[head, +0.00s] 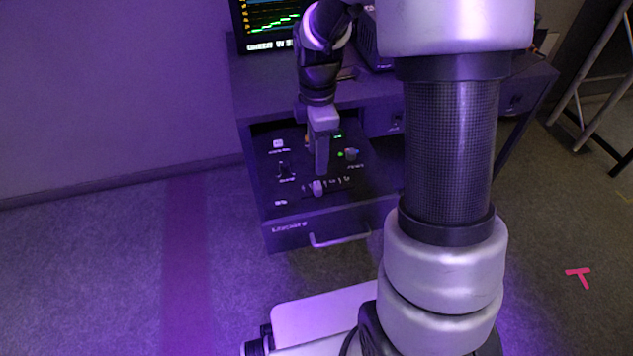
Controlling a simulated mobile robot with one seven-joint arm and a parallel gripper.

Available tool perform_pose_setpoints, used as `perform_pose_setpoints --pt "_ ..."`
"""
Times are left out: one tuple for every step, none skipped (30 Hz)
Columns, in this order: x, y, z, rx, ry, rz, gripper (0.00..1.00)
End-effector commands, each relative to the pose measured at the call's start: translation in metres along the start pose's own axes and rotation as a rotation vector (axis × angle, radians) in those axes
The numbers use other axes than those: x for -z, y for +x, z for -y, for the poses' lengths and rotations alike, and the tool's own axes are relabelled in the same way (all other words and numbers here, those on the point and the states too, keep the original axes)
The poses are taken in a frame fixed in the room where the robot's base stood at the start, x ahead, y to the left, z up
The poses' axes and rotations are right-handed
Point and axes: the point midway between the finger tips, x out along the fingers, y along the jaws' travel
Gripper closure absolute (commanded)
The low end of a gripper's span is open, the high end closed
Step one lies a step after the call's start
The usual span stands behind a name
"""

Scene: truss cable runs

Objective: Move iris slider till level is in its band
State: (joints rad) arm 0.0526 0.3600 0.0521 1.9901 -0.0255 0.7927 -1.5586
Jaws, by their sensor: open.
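The control panel (270,172) is a dark sloped board with small white labels, set in the desk front. A horizontal slider slot runs along its lower part, with a light knob (318,188) near the left of the slot; I take this to be the iris slider. My gripper (321,170) points down right above the knob; it is open, but I cannot tell whether a finger touches the knob. A monitor (270,22) at the top shows green and orange traces and a partly hidden line of text. The band is too small to make out.
Below the panel is a drawer with a pale bar handle (340,240). A small knob (351,154) and green lights sit right of my gripper. A metal truss (600,75) stands at the right. A pink mark (578,274) lies on open floor.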

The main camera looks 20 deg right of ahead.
Motion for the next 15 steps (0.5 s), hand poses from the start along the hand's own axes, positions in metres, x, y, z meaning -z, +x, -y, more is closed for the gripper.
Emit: perform_pose_setpoints --pt "0.000 0.016 0.001 0.004 0.000 0.000 0.56" --pt "0.000 0.023 0.002 0.005 0.001 0.000 0.56" --pt "0.000 0.031 0.001 0.004 0.001 0.000 0.56" --pt "0.000 0.038 0.001 0.004 0.001 0.000 0.56" --pt "0.000 0.045 0.001 0.004 0.002 0.000 0.56" --pt "0.000 0.053 0.001 0.004 0.002 0.000 0.56" --pt "0.000 0.059 0.001 0.004 0.001 0.000 0.56" --pt "0.000 0.065 0.001 0.003 0.001 0.000 0.56" --pt "0.000 0.072 0.001 0.003 0.001 0.000 0.56" --pt "0.000 0.077 0.001 0.003 0.001 0.000 0.56" --pt "0.000 0.082 0.001 0.003 0.001 0.000 0.56" --pt "0.000 0.087 0.001 0.003 0.001 0.000 0.56" --pt "0.000 0.091 0.001 0.002 0.001 0.000 0.56" --pt "0.000 0.094 0.001 0.001 0.001 0.000 0.56" --pt "0.000 0.098 0.001 0.002 0.001 0.000 0.56"
